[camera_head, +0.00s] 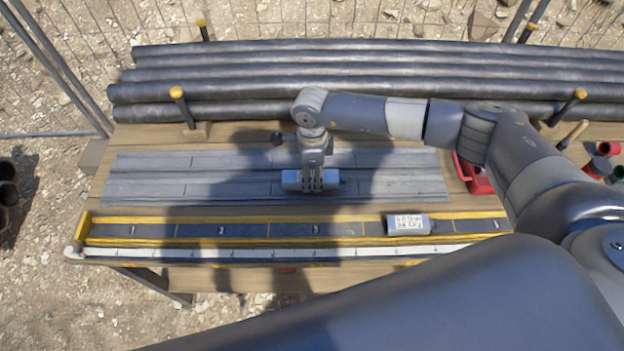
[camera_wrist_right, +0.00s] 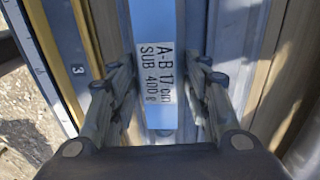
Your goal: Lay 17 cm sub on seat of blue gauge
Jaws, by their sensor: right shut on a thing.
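My right gripper (camera_head: 315,183) is shut on the 17 cm sub (camera_head: 293,180), above the grey grooved rack. In the right wrist view the sub (camera_wrist_right: 160,116) lies between the fingers, its label reading "A-B 17 cm SUB 400 g". I cannot tell whether it touches the rack. The gauge is a long trough (camera_head: 271,230) with yellow edges, a dark bluish seat marked with numbers, and a pale scale along its front. It lies nearer me than the gripper. Another labelled sub (camera_head: 407,224) lies in its right part. My left gripper is not in view.
The grey rack (camera_head: 150,176) lies behind the gauge on the wooden bench (camera_head: 220,278). Long dark pipes (camera_head: 250,73) lie behind it, between yellow-capped posts (camera_head: 181,105). A red tray (camera_head: 473,176) stands at the right. The gauge's left part is clear.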

